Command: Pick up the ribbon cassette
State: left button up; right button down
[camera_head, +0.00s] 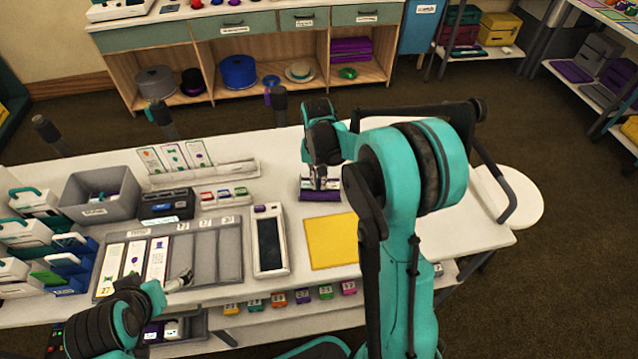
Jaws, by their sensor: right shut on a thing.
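My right gripper (320,178) reaches down from the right arm to the middle back of the white table. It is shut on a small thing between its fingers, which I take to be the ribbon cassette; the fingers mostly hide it. Just below it is a low purple and white item (320,194); I cannot tell whether the held thing touches it. Several small white cassettes with red and green labels (223,196) stand in a row to the left. My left gripper (181,280) is low over the grey sectioned tray; its fingers are too small to read.
A yellow mat (331,241) and a white device with a dark screen (269,240) lie in front of the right gripper. A grey bin (98,196) and a card rack (200,176) stand left. A round white stool (520,197) is at the right end.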

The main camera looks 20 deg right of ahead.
aim_at(320, 191)
jog(key=shift+r, duration=0.5)
jog(key=r+p, duration=0.1)
jog(key=r, duration=0.1)
jog(key=s+r+p, duration=0.1)
jog(key=shift+r, duration=0.35)
jog(key=s+a+r+p, duration=0.1)
jog(key=s+r+p, duration=0.2)
jog(key=s+r, duration=0.3)
jog(key=s, duration=0.4)
jog(key=shift+s+a, duration=0.3)
jog(key=shift+a, duration=0.1)
